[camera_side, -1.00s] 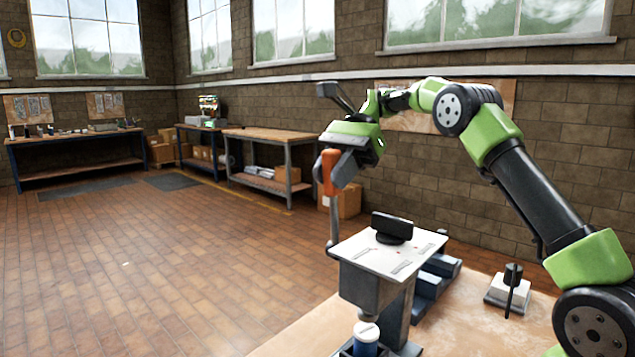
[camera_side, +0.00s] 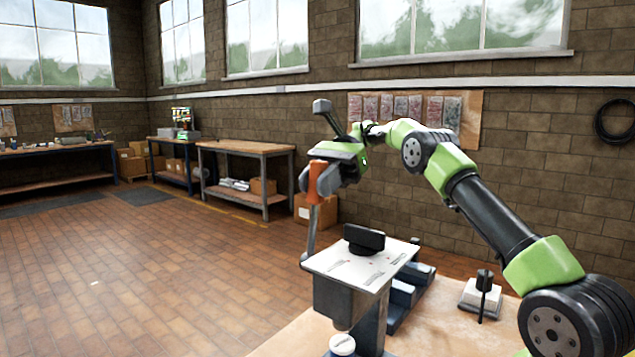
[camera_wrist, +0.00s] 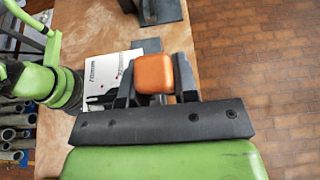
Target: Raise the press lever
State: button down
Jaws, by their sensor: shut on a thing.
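The press lever has an orange handle (camera_side: 317,181) on a grey rod (camera_side: 311,232). In the side view the lever stands nearly upright at the left side of the press (camera_side: 347,285), leaning slightly right at the top. My gripper (camera_side: 318,182) is shut on the orange handle, above the press top. In the wrist view the handle's orange end (camera_wrist: 154,73) sits between the two dark fingers. The press has a white top plate (camera_side: 362,262) with a black knob (camera_side: 364,239) on it. A round white-topped piece (camera_side: 342,344) shows below the press head.
The press stands on a wooden bench (camera_side: 440,320). Blue-grey blocks (camera_side: 408,290) lie behind the press. A small white base with a black upright handle (camera_side: 484,290) stands to the right. Floor (camera_side: 150,270) left of the bench is open.

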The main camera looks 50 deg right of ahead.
jog(key=c, duration=0.9)
grip_release()
jog(key=shift+a, duration=0.15)
